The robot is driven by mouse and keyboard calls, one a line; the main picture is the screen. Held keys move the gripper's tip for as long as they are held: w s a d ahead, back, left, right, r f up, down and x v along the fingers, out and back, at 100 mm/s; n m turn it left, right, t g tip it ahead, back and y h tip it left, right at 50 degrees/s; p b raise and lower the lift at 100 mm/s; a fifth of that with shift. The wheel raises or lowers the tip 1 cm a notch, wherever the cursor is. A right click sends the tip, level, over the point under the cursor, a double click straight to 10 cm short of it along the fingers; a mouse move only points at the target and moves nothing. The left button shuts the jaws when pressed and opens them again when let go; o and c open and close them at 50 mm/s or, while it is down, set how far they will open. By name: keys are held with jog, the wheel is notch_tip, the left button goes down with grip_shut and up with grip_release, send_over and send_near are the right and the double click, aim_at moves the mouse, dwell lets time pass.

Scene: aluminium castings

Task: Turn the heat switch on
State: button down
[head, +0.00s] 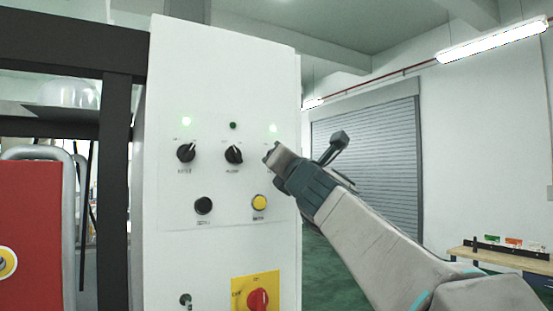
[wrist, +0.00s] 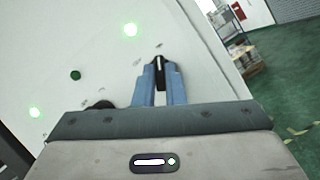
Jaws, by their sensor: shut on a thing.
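A white control panel (head: 222,80) carries a row of black rotary switches with small lamps above. The left switch (head: 187,153) and middle switch (head: 234,154) are clear of my arm, their pointers tilted; their labels are too small to read surely. My gripper (head: 271,156) is at the right switch, mostly hidden behind it. In the wrist view my gripper (wrist: 161,68) has its blue fingers shut on this right switch (wrist: 159,64). The right lamp (head: 273,128) and left lamp (head: 186,121) glow green; the middle lamp (head: 232,125) is dark. I cannot tell which switch is labelled heat.
Below the switches are a black button (head: 204,205), a yellow button (head: 259,202) and a red rotary handle (head: 258,300) on a yellow plate. A dark frame (head: 115,170) stands at the left. Open floor and a workbench (head: 500,257) lie to the right.

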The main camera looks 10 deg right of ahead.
jog(key=c, duration=1.5)
grip_release()
jog(key=b+v, duration=0.2)
jog(key=v, duration=1.2)
jog(key=shift+b, duration=0.3)
jog(key=shift+w+f, duration=0.1)
jog(key=shift+w, duration=0.05)
